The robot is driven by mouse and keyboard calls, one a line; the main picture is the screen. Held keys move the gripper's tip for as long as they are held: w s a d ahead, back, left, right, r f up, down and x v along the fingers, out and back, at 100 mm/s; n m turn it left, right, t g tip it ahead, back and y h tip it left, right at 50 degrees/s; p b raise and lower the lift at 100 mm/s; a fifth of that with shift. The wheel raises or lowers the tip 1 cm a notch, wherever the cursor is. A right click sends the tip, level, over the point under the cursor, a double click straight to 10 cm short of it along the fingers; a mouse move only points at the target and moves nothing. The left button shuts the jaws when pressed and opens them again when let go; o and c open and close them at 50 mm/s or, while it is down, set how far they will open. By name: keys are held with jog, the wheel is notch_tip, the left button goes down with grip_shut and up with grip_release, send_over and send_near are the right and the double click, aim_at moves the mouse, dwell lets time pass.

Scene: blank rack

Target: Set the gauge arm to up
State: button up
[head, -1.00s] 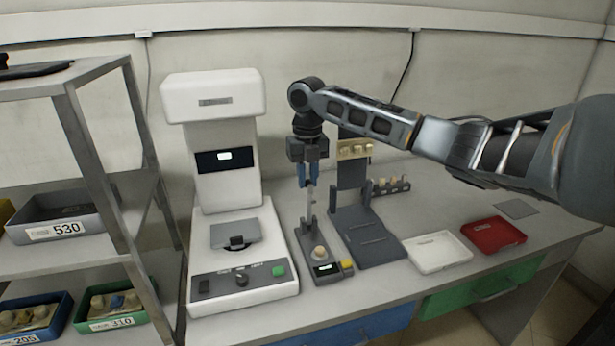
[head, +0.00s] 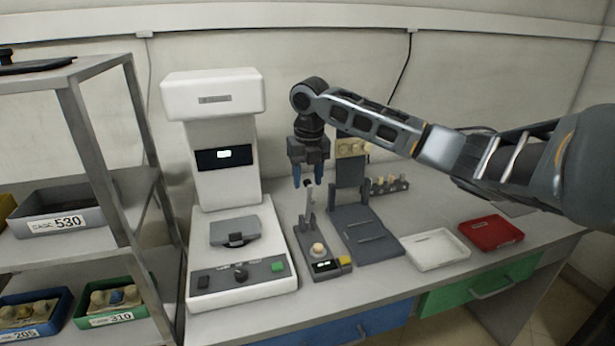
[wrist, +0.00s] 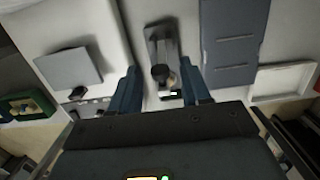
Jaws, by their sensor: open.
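The gauge (head: 325,267) is a small dark grey stand on the bench with a lit display, a yellow button and a round beige piece on its base. Its thin grey gauge arm (head: 310,205) stands roughly upright, with a dark tip at the top. My gripper (head: 309,178) points down just above that tip, its blue fingers apart and empty. In the wrist view, the gauge (wrist: 163,48) shows between my open fingers (wrist: 159,70), with a dark round end near the middle. Whether a finger touches the tip is hard to tell.
A white machine (head: 240,265) stands close on the left. A dark grey stand (head: 365,232) is close on the right, with a small rack (head: 390,186) behind it. A white tray (head: 436,250) and red tray (head: 491,233) lie further right. Shelves (head: 80,245) are at far left.

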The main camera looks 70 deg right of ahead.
jog(key=r, duration=0.5)
jog(key=r+b, duration=0.1)
jog(key=r, duration=0.1)
jog(key=shift+s+a+r, duration=0.25)
jog(key=shift+a+r, duration=0.05)
jog(key=shift+r, duration=0.1)
jog(key=shift+s, duration=0.1)
